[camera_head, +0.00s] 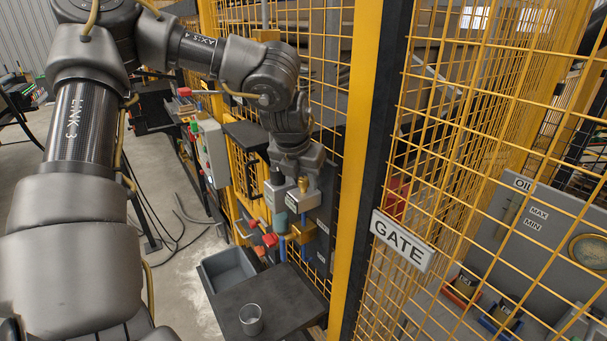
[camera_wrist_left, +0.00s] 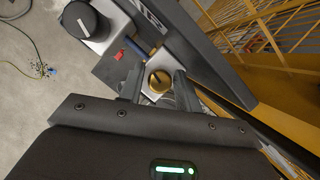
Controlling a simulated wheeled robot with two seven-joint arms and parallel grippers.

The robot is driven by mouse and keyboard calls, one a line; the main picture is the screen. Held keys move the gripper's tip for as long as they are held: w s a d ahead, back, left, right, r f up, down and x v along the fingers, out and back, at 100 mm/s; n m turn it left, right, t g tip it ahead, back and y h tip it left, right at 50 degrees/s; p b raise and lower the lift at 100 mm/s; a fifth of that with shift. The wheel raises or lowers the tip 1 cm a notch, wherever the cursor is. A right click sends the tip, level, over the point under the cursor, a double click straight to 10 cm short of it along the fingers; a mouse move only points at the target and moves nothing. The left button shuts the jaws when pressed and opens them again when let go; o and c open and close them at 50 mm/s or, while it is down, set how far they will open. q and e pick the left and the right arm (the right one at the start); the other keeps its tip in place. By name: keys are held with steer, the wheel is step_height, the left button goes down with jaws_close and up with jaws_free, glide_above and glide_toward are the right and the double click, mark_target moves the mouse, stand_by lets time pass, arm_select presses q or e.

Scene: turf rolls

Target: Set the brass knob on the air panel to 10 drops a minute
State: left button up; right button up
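The brass knob (camera_wrist_left: 160,82) sits on a light grey block in the left wrist view, with a dark mark on its face. In the head view the brass knob (camera_head: 303,184) shows just below my left gripper (camera_head: 297,165). In the left wrist view the fingers of my left gripper (camera_wrist_left: 159,84) stand apart, one on each side of the knob, with a narrow gap visible on both sides. I cannot read any scale around the knob. The air panel (camera_head: 322,230) is dark and partly hidden behind the fittings. My right gripper is in neither view.
A black knob (camera_wrist_left: 80,20) on a grey block is beside the brass one. A dark shelf (camera_head: 285,292) below carries a clear cup (camera_head: 251,320) and a grey bin (camera_head: 228,268). A yellow post (camera_head: 357,150) and mesh fence with a GATE sign (camera_head: 402,241) stand close on the right.

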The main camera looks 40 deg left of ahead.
arm_select(q)
steer(key=shift+w+f, duration=0.1)
steer(key=shift+f, duration=0.05)
steer(key=c, duration=0.7)
steer(key=shift+f+m+b, duration=0.25)
steer(key=shift+m+b, duration=0.25)
steer(key=shift+b, duration=0.55)
steer(key=shift+m+h+b, duration=0.35)
steer(key=shift+m+h, duration=0.05)
steer(key=shift+r+m+b, duration=0.2)
steer(key=shift+m+b, duration=0.1)
steer(key=shift+m, duration=0.3)
steer(key=shift+r+h, duration=0.1)
steer(key=shift+h, duration=0.2)
steer(key=o, duration=0.7)
